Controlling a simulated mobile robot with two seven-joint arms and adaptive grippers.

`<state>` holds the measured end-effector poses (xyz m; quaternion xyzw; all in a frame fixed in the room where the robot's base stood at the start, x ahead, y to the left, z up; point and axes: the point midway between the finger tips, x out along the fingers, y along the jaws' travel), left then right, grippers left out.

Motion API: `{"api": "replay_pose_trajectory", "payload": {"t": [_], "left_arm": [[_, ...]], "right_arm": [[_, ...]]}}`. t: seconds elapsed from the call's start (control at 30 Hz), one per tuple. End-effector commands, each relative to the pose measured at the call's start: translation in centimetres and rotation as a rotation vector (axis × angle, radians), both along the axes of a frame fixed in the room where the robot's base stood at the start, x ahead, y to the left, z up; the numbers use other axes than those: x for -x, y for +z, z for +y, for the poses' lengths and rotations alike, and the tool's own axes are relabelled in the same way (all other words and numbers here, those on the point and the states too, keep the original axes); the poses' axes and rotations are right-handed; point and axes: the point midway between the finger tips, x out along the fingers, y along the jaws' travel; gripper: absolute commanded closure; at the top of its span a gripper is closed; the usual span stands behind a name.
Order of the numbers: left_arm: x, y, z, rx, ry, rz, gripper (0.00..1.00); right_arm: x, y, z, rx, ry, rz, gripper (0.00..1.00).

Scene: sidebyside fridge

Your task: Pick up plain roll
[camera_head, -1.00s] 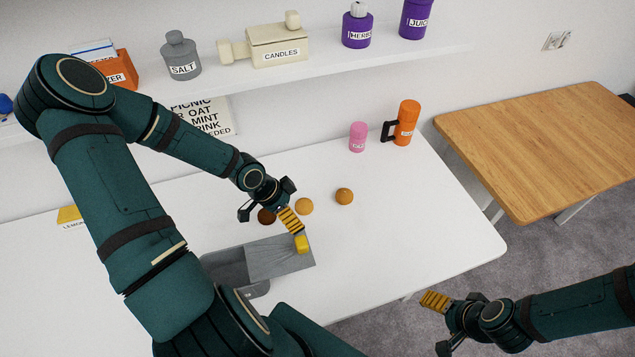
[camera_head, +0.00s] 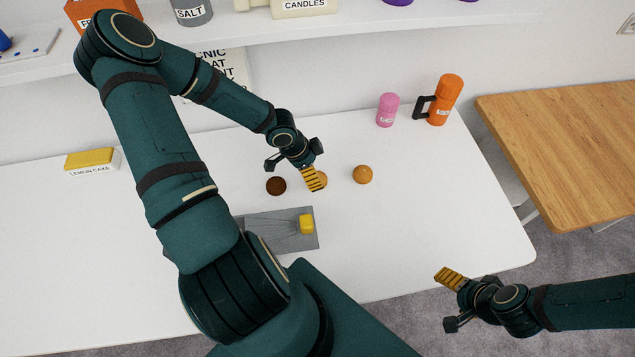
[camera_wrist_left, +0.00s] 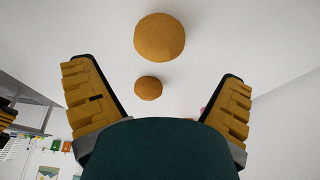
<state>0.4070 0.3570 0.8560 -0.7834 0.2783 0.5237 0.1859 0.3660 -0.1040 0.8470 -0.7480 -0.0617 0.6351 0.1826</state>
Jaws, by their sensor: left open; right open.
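Three rolls lie in a row on the white table: a dark brown one (camera_head: 276,186), a light tan one (camera_head: 323,181) and an orange-brown one (camera_head: 362,174). No label shows which is the plain roll. My left gripper (camera_head: 293,176) is open and empty above the table, with one yellow-padded finger partly covering the tan roll. In the left wrist view, a large tan roll (camera_wrist_left: 160,37) and a smaller-looking one (camera_wrist_left: 148,88) show beyond the open fingers, touching neither. My right gripper (camera_head: 444,300) is open and empty, off the table's front edge.
A pink shaker (camera_head: 387,109) and an orange flask (camera_head: 445,99) stand behind. A lemon cake block (camera_head: 89,158) sits left. The right table area is clear.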

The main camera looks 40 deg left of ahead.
Motion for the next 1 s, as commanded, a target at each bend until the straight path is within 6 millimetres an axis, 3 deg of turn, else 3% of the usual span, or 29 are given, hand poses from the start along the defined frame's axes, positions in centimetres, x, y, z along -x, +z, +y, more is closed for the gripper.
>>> {"api": "replay_pose_trajectory", "payload": {"t": [0.5, 0.8, 0.83, 1.0], "left_arm": [[-0.5, -5.0, -0.9, 0.002, -0.001, 0.000, 0.03], [-0.6, -5.3, -0.9, 0.000, -0.001, 0.000, 0.03], [-0.6, -5.3, -0.9, 0.000, -0.001, 0.000, 0.06], [-0.6, -5.3, -0.9, 0.001, 0.000, 0.001, 0.66]], "right_arm": [[0.0, -1.4, 0.1, 0.003, 0.001, 0.000, 0.24], [0.0, -1.4, 0.1, 0.003, 0.001, 0.000, 0.24], [0.0, -1.4, 0.1, 0.003, 0.001, 0.000, 0.24], [0.0, -1.4, 0.1, 0.003, 0.001, 0.000, 0.24]]}}
